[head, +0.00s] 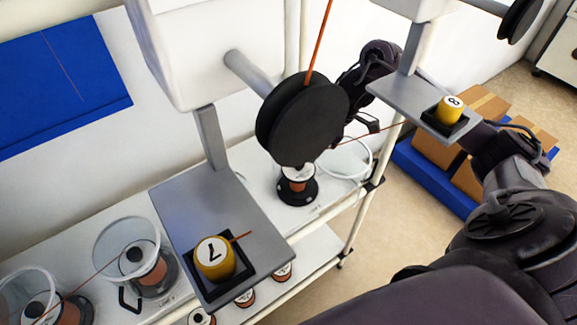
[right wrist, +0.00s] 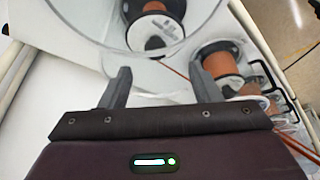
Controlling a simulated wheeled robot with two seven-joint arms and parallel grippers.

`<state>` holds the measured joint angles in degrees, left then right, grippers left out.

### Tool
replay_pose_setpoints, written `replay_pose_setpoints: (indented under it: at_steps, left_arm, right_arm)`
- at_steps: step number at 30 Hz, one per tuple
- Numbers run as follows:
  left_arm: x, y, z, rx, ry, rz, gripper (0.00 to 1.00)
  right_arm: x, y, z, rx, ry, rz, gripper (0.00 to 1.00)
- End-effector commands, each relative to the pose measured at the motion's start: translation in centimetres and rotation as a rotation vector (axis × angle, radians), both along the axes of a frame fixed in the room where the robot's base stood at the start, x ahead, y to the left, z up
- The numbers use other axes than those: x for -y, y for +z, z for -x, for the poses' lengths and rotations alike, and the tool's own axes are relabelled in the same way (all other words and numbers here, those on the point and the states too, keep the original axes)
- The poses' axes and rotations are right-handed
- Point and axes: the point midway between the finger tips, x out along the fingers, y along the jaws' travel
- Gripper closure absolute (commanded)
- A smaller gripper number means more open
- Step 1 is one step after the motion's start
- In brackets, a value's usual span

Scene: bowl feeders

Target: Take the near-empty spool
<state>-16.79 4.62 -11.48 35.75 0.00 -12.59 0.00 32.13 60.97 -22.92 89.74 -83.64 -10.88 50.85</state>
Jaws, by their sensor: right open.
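A spool (head: 298,185) with a dark base and a little copper wire around its core stands on the white shelf in the head view, below the black wheel. My right gripper (head: 354,128) is behind and right of that wheel, partly hidden. In the right wrist view its two fingers (right wrist: 161,86) are apart, with nothing between them. A copper spool (right wrist: 221,62) is by the right fingertip there, and another (right wrist: 157,22) shows at the clear bowl. I cannot tell which of these is the near-empty one. My left gripper is not in view.
A black wheel (head: 300,120) with an orange strand hangs over the shelf. Clear bowls (head: 127,233) with spools stand left.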

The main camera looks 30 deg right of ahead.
Motion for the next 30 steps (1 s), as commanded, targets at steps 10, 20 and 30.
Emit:
replay_pose_setpoints:
  at_steps: [10, 20, 30]
  left_arm:
    - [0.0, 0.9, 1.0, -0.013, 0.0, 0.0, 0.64]
    - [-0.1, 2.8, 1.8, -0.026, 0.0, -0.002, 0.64]
    - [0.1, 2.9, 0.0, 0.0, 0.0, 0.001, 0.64]
  right_arm:
    - [-0.9, -2.4, -0.8, -0.002, 0.0, -0.002, 0.43]
    - [-2.0, -6.3, -2.5, -0.002, 0.0, -0.001, 0.43]
    - [-2.2, -7.1, -2.7, 0.0, 0.001, 0.002, 0.47]
